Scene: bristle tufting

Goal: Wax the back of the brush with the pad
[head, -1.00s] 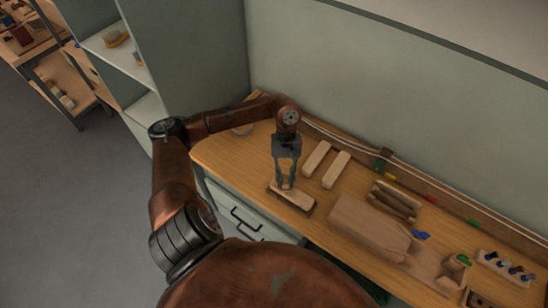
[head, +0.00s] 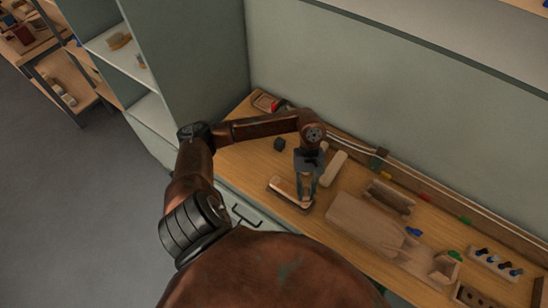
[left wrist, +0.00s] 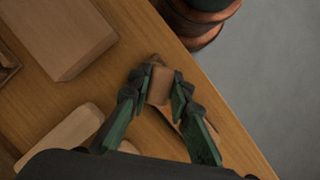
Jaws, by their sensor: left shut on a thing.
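The brush (head: 283,190) lies on the bench near its front edge, its pale wooden back facing up. My left gripper (head: 306,192) points down at the brush's right end. It is shut on a small tan block, which I take to be the pad (left wrist: 160,86); the pad shows between the fingertips of the left gripper (left wrist: 159,88) in the left wrist view. Part of the brush (left wrist: 178,118) shows beneath the fingers there. The fingers hide whether the pad touches the brush's back. My right gripper is not in view.
A pale wooden block (head: 334,168) lies just behind my left gripper. A large wooden block (head: 366,220), a holder with rolls (head: 390,197) and a rack of blue-topped pieces (head: 494,263) stand to the right.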

